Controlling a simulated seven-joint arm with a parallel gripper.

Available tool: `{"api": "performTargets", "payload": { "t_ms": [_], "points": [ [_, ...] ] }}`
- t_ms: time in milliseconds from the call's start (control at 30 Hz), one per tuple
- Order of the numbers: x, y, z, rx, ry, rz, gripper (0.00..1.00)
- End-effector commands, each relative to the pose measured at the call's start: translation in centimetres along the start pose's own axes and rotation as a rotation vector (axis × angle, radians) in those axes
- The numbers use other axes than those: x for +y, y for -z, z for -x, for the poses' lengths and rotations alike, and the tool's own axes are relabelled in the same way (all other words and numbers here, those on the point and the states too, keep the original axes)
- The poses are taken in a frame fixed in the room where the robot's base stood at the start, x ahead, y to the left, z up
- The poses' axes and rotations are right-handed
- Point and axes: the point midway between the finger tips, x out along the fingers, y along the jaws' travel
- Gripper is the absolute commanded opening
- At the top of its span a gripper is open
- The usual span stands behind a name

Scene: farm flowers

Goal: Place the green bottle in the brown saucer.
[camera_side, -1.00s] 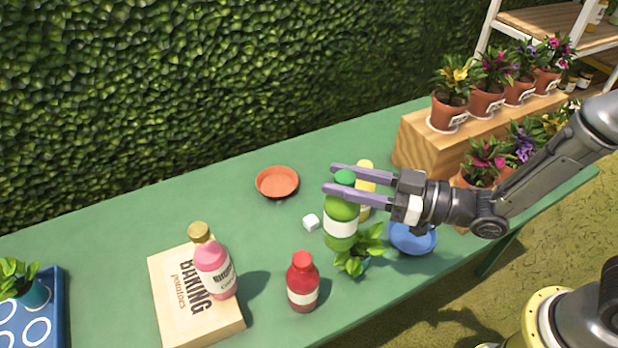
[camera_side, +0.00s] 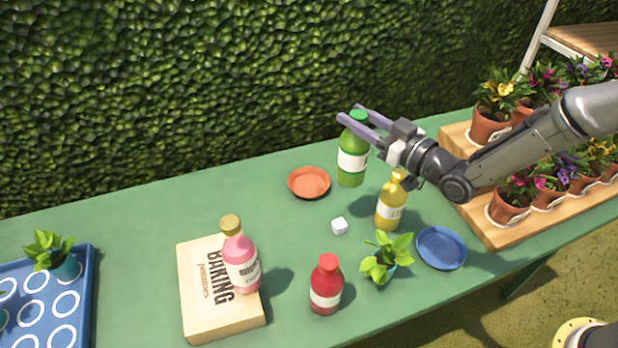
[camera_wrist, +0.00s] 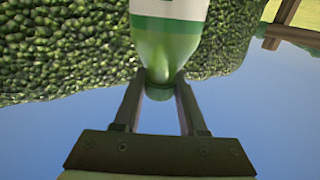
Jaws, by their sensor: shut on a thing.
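The green bottle (camera_side: 352,160) has a white label and a green cap and is upright. My gripper (camera_side: 362,122) is shut on its neck, just below the cap. In the wrist view the bottle (camera_wrist: 168,45) sits between the two fingers of my gripper (camera_wrist: 160,92). The brown saucer (camera_side: 309,182), a round orange-brown dish, lies empty on the table just left of the bottle. The bottle is beside the saucer, not over it. Whether its base touches the table is hard to tell.
A pink bottle (camera_side: 240,258) stands on a wooden block (camera_side: 205,300). Flower pots (camera_side: 490,122) are at right.

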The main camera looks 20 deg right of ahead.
Motion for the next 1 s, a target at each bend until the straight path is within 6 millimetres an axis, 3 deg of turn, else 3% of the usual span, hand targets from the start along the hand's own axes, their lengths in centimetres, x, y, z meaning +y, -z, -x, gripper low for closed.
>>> {"api": "performTargets", "payload": {
  "t_ms": [167, 600, 800, 1000],
  "points": [
    [0.3, -0.8, -1.5, -0.001, -0.004, 0.000, 0.00],
    [0.3, -4.3, -9.3, 0.001, -0.003, 0.000, 0.00],
    [0.3, -7.4, -11.7, -0.001, -0.003, 0.000, 0.00],
    [0.3, -9.1, -13.2, 0.001, -0.003, 0.000, 0.00]
  ]
}}
